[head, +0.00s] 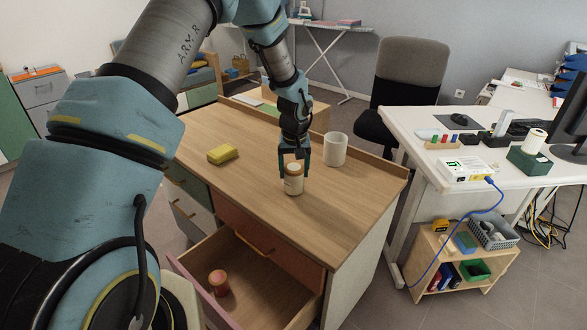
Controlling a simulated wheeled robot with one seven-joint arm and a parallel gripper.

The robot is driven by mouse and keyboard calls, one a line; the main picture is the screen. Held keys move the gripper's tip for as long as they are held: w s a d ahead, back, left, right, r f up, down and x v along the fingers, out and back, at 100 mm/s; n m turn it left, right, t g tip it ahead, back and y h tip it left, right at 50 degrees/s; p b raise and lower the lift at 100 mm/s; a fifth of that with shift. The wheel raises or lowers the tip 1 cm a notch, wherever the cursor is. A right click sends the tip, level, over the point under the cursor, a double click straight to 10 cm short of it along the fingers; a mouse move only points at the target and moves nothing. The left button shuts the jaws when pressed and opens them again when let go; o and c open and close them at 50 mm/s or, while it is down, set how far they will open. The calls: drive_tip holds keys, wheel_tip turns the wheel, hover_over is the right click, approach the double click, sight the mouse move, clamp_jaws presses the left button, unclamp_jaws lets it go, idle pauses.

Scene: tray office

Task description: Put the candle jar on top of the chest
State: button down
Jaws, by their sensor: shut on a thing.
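The candle jar (293,184), a small cream jar with a brownish top, is upright between the fingers of my gripper (294,170). My gripper points down and is shut on the jar's upper part. The jar is over the front part of the wooden top of the chest (250,150). Its base is at or very near the surface; I cannot tell if it touches. The chest has an open drawer (262,283) at its lower front.
A raised edge runs along the chest's back. The right front of the top is clear.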

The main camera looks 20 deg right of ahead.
drive_tip(key=shift+f, duration=0.15)
drive_tip(key=shift+f, duration=0.15)
unclamp_jaws()
wheel_tip(320, 180, up, 12)
drive_tip(key=s+b, duration=0.2)
drive_tip(key=b, duration=0.1)
drive_tip(key=s+a+r+n, duration=0.1)
drive_tip(key=a+r, duration=0.1)
drive_tip(key=a, duration=0.9)
drive_tip(key=s+a+r, duration=0.1)
drive_tip(key=s+a, duration=0.1)
drive_tip(key=a, duration=0.9)
drive_tip(key=s+a+n, duration=0.1)
drive_tip(key=s+a, duration=0.7)
drive_tip(key=a, duration=0.4)
drive_tip(key=shift+s+r+p, duration=0.25)
drive_tip(key=shift+s+p, duration=0.05)
drive_tip(key=shift+s, duration=0.05)
